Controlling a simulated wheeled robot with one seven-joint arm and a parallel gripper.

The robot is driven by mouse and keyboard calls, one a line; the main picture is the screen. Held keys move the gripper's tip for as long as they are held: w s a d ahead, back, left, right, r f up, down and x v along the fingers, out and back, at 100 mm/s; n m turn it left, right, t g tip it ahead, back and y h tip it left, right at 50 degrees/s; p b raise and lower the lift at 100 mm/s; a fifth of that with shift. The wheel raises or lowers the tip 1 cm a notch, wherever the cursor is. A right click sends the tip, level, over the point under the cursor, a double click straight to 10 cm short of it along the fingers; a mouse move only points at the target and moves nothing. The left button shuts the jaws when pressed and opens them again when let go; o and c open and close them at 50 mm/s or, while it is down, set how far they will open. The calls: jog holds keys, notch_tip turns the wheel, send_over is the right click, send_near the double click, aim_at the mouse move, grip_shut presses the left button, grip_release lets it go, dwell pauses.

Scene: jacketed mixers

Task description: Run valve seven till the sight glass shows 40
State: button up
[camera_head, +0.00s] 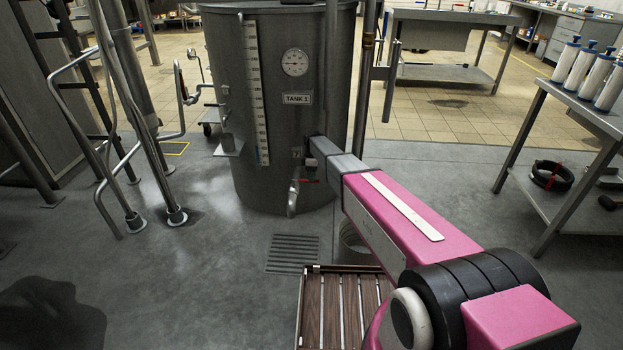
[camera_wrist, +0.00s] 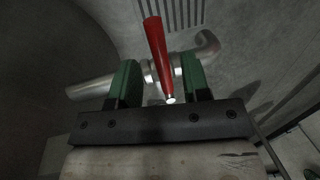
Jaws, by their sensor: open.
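A grey tank (camera_head: 228,60) labelled TANK 3 (camera_head: 297,99) stands ahead. A pale sight glass with a scale (camera_head: 255,85) runs down its front; a small blue part shows near its foot, but the numbers are too small to read. Low on the tank is a metal outlet valve (camera_head: 292,195) with a red handle (camera_head: 306,181). In the wrist view the red handle (camera_wrist: 156,45) lies between the two green pads of my open gripper (camera_wrist: 158,82). I see gaps beside it; the pipe (camera_wrist: 90,89) crosses behind the pads.
A round dial (camera_head: 295,62) sits high on the tank. A floor grate (camera_head: 292,250) and a slatted wooden platform (camera_head: 345,312) lie below my arm. Metal rails (camera_head: 104,110) stand at left. A workbench (camera_head: 580,97) with white bottles is at right.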

jog(key=shift+s+f, duration=0.15)
jog(key=shift+f, duration=0.8)
grip_shut()
jog(key=shift+s+a+m+y, duration=0.25)
jog(key=shift+s+m, duration=0.8)
jog(key=shift+m, duration=0.3)
jog(key=shift+s+a+m+y, duration=0.25)
jog(key=shift+s+m, duration=0.75)
jog(key=shift+m, duration=0.35)
grip_release()
